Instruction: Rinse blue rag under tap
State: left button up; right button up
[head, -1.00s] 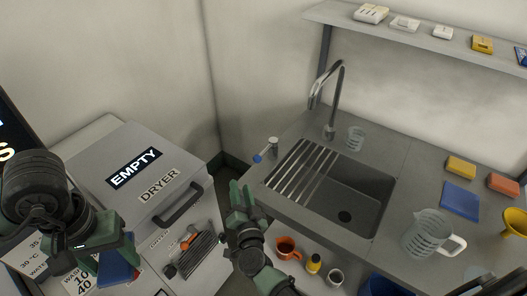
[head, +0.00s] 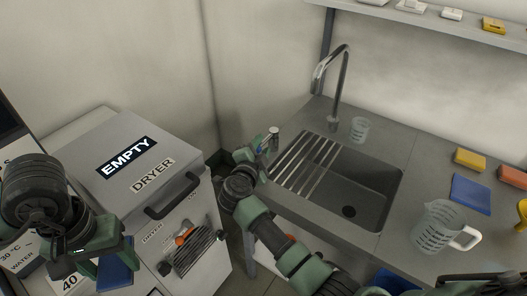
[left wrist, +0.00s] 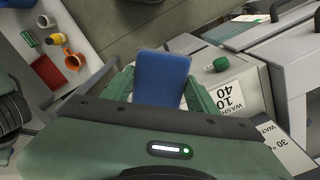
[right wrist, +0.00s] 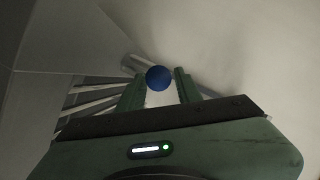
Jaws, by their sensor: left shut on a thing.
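The blue rag (head: 116,277) hangs in my left gripper (head: 98,268), at the lower left of the head view beside the dryer. In the left wrist view the blue rag (left wrist: 162,78) is between the two fingers. The tall metal tap (head: 338,85) stands behind the sink (head: 348,212); no water shows. A small valve (head: 272,137) with a blue knob stands at the counter's left end. My right gripper (head: 252,154) reaches that knob. In the right wrist view the blue knob (right wrist: 158,77) sits between or just beyond the open fingertips; contact is unclear.
A clear cup (head: 359,129) stands behind the sink, a jug (head: 440,230) right of it. A flat blue piece (head: 470,194) and a yellow sponge (head: 469,158) lie further right. The dryer (head: 180,200), signed EMPTY, is at left. The basin is clear.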

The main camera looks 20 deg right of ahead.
aim_at(266, 140)
jog(key=shift+b+x, duration=0.65)
jog(key=shift+x, duration=0.7)
jog(key=shift+r, duration=0.1)
grip_shut()
dwell(0.3)
